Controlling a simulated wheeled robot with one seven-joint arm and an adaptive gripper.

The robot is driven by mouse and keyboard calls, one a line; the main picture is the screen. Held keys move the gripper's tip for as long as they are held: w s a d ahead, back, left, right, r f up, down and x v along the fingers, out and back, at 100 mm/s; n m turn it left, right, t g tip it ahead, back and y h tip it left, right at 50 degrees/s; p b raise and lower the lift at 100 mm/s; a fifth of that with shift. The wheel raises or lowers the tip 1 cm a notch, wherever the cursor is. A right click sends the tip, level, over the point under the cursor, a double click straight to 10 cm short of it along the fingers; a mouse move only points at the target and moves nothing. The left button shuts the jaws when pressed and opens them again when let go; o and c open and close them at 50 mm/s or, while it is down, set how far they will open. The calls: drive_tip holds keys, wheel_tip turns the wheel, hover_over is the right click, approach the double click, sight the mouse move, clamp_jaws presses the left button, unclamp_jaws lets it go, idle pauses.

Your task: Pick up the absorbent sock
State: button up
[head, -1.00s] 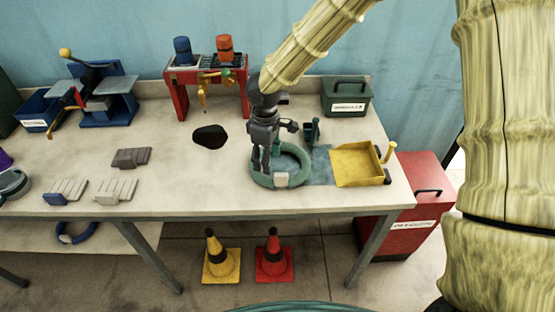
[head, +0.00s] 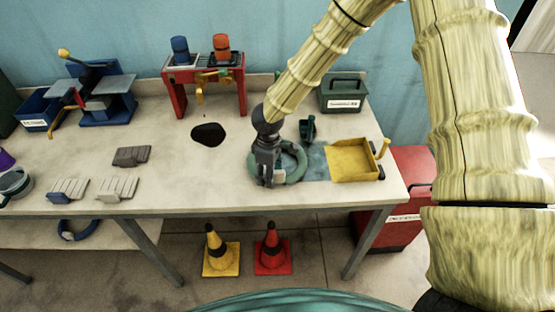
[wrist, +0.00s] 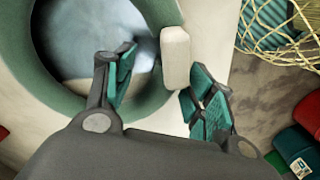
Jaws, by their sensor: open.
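The absorbent sock (head: 301,167) is a green ring lying on the table, right of the middle. In the wrist view the sock (wrist: 43,75) fills the upper left, with a cream block (wrist: 175,57) at its right edge. My gripper (head: 266,182) is at the front part of the ring and hides some of it. In the wrist view my gripper (wrist: 160,80) is open, its teal-padded fingers on either side of the block's lower end. I cannot tell whether they touch it.
A yellow tray (head: 352,160) and a small dark green tool (head: 308,130) stand right of and behind the ring. A black puddle (head: 208,134) lies to the left. A red stand (head: 205,85) and a green box (head: 343,93) are at the back. The table's front edge is close.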

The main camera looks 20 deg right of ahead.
drive_tip(key=shift+a+f, duration=0.1)
drive_tip(key=shift+f, duration=0.65)
drive_tip(key=shift+c, duration=0.3)
drive_tip(key=c, duration=1.1)
drive_tip(key=shift+r, duration=0.1)
